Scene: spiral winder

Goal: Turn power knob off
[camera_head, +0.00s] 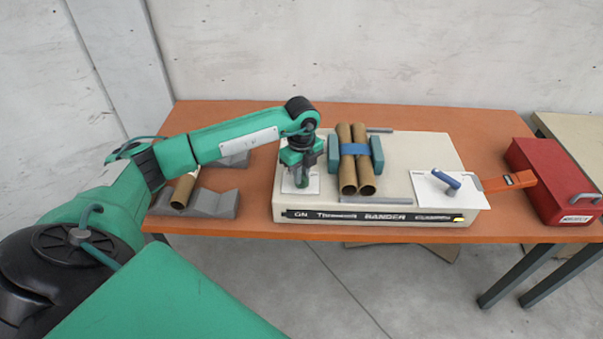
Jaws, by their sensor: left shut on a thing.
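The beige machine (400,143) stands on the orange table, with a dark label strip along its front edge. My left gripper (302,182) points down over the white plate (287,187) at the machine's left end. It is shut on a small green knob on that plate; the fingers largely hide the knob. A second white plate (420,186) at the machine's right end carries a blue lever (447,180). My right gripper does not show.
Two brown tubes (347,172) bound by a blue band lie mid-machine between teal blocks. A grey cradle (212,204) holds another tube (183,190) at left. Bare table (250,215) lies between cradle and machine.

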